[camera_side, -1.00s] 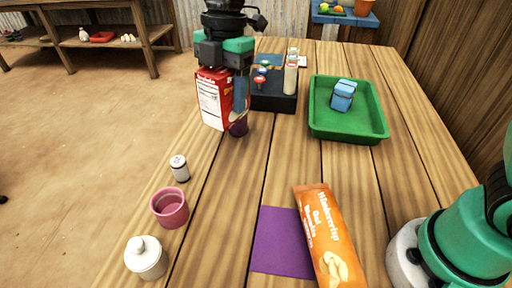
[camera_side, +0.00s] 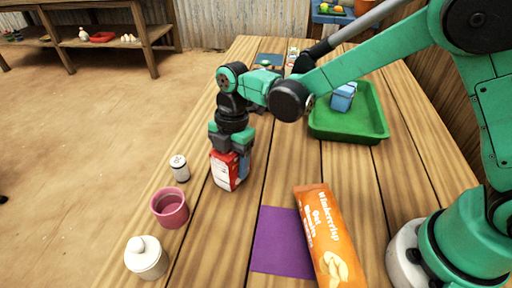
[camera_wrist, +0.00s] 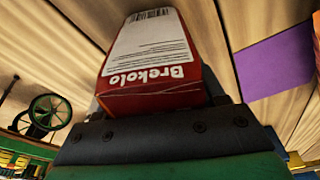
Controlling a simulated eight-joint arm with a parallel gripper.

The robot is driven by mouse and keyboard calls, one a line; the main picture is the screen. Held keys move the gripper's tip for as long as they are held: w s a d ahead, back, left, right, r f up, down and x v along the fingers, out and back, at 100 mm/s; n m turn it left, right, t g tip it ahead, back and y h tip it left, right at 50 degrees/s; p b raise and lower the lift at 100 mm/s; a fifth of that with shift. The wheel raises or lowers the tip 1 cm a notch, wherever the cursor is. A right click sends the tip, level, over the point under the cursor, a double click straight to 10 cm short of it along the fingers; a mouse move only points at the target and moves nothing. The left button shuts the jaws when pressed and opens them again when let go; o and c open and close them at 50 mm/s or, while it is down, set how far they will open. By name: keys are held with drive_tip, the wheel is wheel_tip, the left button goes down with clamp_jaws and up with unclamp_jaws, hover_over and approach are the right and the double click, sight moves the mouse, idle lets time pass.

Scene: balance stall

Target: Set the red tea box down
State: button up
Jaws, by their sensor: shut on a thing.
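The red tea box (camera_side: 224,172), with a white label panel, is upright in my gripper (camera_side: 230,150) in the side view. My gripper points down and is shut on the box's upper part. The box is at or just above the wooden table; I cannot tell if its base touches. A blue patch shows along its right side. In the wrist view the box (camera_wrist: 155,65) shows red and white with a barcode, above the dark edge of my gripper (camera_wrist: 160,128).
A pink cup (camera_side: 170,209), a white lidded jar (camera_side: 146,258) and a small shaker (camera_side: 180,168) stand to the left. A purple mat (camera_side: 277,243) and an orange biscuit packet (camera_side: 326,238) lie nearer. A green tray (camera_side: 350,125) holds a blue packet (camera_side: 343,96). Bare table lies between.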

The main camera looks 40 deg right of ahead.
drive_tip(key=shift+f, duration=0.1)
drive_tip(key=o, duration=1.3)
drive_tip(key=shift+c, duration=0.2)
drive_tip(key=r, duration=0.4)
drive_tip(key=d+r, duration=0.1)
drive_tip(key=r, duration=0.6)
drive_tip(key=shift+w+d+r, duration=0.3)
drive_tip(key=shift+w+r, duration=0.05)
drive_tip(key=shift+d+r, duration=0.15)
drive_tip(key=shift+r, duration=0.1)
drive_tip(key=s+d+m+t, duration=0.4)
drive_tip(key=d+m, duration=0.2)
drive_tip(key=m, duration=0.5)
drive_tip(key=s+d+m+t+h, duration=0.1)
drive_tip(key=s+d+m+t, duration=0.3)
drive_tip(key=d+m, duration=0.3)
drive_tip(key=shift+s+f+m+h, duration=0.35)
drive_tip(key=shift+s+m, duration=0.4)
drive_tip(key=shift+m, duration=1.55)
